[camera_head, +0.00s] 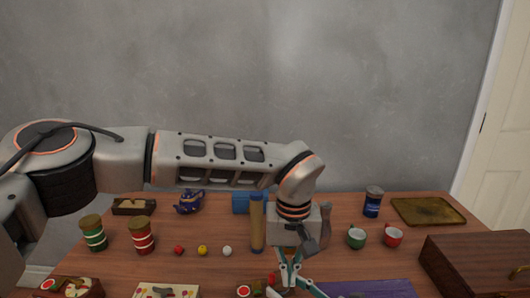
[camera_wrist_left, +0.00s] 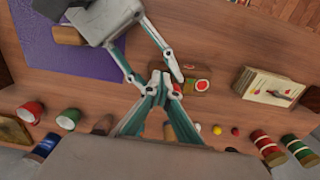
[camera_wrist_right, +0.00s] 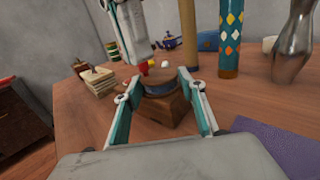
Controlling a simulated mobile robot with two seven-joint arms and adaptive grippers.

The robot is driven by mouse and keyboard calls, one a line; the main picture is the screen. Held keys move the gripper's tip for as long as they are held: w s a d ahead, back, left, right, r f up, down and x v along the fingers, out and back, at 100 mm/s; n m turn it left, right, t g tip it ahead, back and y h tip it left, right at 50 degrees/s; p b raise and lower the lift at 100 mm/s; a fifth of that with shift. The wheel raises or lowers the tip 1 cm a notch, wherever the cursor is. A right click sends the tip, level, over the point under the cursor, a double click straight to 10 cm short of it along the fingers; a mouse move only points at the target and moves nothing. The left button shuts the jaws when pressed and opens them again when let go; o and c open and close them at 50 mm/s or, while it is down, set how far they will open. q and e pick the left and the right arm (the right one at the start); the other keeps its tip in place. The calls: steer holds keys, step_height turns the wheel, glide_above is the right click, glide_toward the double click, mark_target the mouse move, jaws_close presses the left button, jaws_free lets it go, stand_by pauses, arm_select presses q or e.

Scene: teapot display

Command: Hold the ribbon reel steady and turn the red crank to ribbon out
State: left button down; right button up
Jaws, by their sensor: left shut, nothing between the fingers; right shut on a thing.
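The ribbon reel (camera_wrist_right: 165,108) is a wooden block with a round drum on top, low in the right wrist view. My right gripper (camera_wrist_right: 157,86) has one finger on each side of it and is shut on it. The red crank shows as a small red piece (camera_wrist_right: 143,69) at the reel's top; red also shows in the left wrist view (camera_wrist_left: 177,88). My left gripper (camera_head: 288,272) points down over the reel, shut and empty, its tips close beside the crank. I cannot tell whether they touch it. In the left wrist view, the grippers hide much of the reel.
Small balls, striped jars (camera_head: 142,236) and a tan cylinder (camera_head: 257,222) stand left of and behind my left gripper. Cups (camera_head: 393,236), a blue can (camera_head: 373,202) and a wooden chest (camera_head: 475,262) stand to the right. A purple mat (camera_head: 370,289) lies near the front.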

mark_target(273, 279)
arm_select(q)
step_height(273, 279, up, 5)
stand_by(0.4)
steer(key=shift+a, duration=0.1)
steer(key=shift+s+a+f, duration=0.1)
steer(key=shift+a+f, duration=0.45)
steer(key=shift+f, duration=0.45)
steer(key=shift+s+a+f, duration=0.1)
steer(key=shift+a+f, duration=0.45)
steer(key=shift+f, duration=0.45)
steer(key=shift+a+f, duration=0.55)
steer(key=shift+f, duration=0.45)
steer(key=shift+w+d, duration=0.25)
steer(key=shift+w, duration=0.45)
steer(key=shift+s+d, duration=0.1)
steer(key=shift+d, duration=0.2)
steer(key=shift+d, duration=0.75)
steer(key=shift+d, duration=0.3)
